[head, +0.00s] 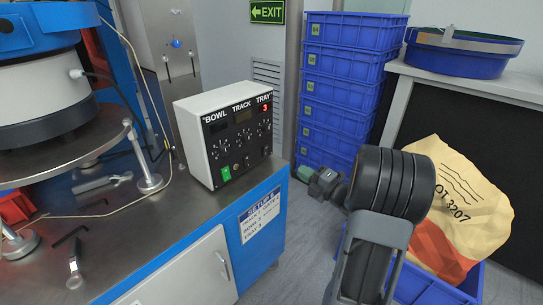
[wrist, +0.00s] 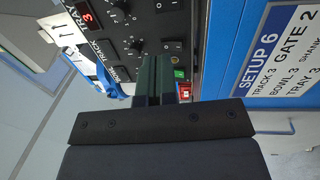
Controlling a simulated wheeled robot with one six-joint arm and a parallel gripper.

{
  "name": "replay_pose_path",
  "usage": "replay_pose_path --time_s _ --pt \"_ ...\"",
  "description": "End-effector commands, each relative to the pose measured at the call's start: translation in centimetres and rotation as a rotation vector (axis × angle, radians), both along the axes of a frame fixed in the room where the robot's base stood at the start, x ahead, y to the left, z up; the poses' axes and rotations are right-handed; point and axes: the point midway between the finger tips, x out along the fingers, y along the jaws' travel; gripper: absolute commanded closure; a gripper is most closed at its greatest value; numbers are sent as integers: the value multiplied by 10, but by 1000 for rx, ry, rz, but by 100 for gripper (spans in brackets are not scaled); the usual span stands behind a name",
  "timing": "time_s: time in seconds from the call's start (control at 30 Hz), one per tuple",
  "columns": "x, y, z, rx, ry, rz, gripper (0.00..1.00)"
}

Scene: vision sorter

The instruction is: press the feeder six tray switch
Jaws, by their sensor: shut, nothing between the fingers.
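The feeder control box (head: 224,137) is pale with a black front panel labelled BOWL, TRACK and TRAY. A red 3 is lit under TRAY, and it also shows in the wrist view (wrist: 86,18). The tray switch (head: 265,150) looks to be the small black rocker low in the right-hand column; in the wrist view a rocker in that column shows at the top edge (wrist: 170,3). My gripper (head: 321,184) is shut and empty, in front and to the right of the panel, apart from it. In the wrist view its fingers (wrist: 162,80) cover part of the panel.
A SETUP 6 card (head: 262,213) is on the blue cabinet's side. A bowl feeder (head: 40,100) stands left; stacked blue crates (head: 345,75) stand behind. A sack (head: 460,205) lies right.

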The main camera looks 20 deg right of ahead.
Motion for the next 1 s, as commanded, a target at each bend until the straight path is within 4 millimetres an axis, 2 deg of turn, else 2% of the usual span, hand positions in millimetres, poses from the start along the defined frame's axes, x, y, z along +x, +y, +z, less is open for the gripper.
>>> replay_pose_path --time_s 0.23,0.37,0.8,1.0 --pt "2 1 1 1 1 -1 100" --pt "11 5 1 0 1 0 100" --pt "82 38 10 -1 1 1 100" --pt "108 50 14 1 0 0 100"
